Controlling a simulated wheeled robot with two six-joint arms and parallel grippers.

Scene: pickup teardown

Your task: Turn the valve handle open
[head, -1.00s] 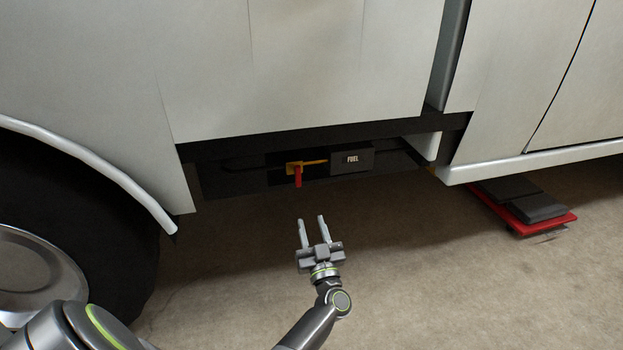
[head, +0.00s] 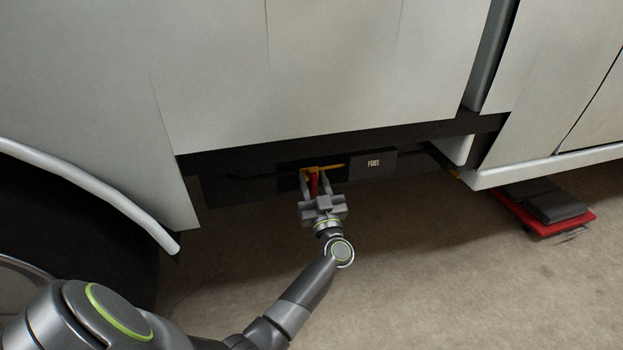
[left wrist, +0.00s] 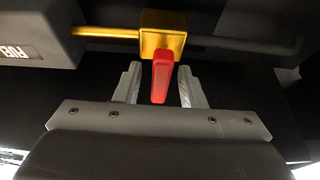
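The red valve handle (head: 315,183) hangs down from a yellow valve body (head: 306,172) under the truck's side. In the left wrist view the red handle (left wrist: 163,77) points toward my gripper, below the yellow valve block (left wrist: 162,35). My left gripper (head: 316,181) is open, with one finger on each side of the handle. In the left wrist view gaps show between the handle and both fingers of the gripper (left wrist: 160,88). My right gripper is not in view.
A dark box labelled FUEL (head: 375,164) sits right of the valve, joined by a yellow pipe (left wrist: 105,32). The truck's white panel (head: 330,80) overhangs above. A wheel (head: 70,220) stands at left. A red creeper-like board (head: 545,215) lies on the floor at right.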

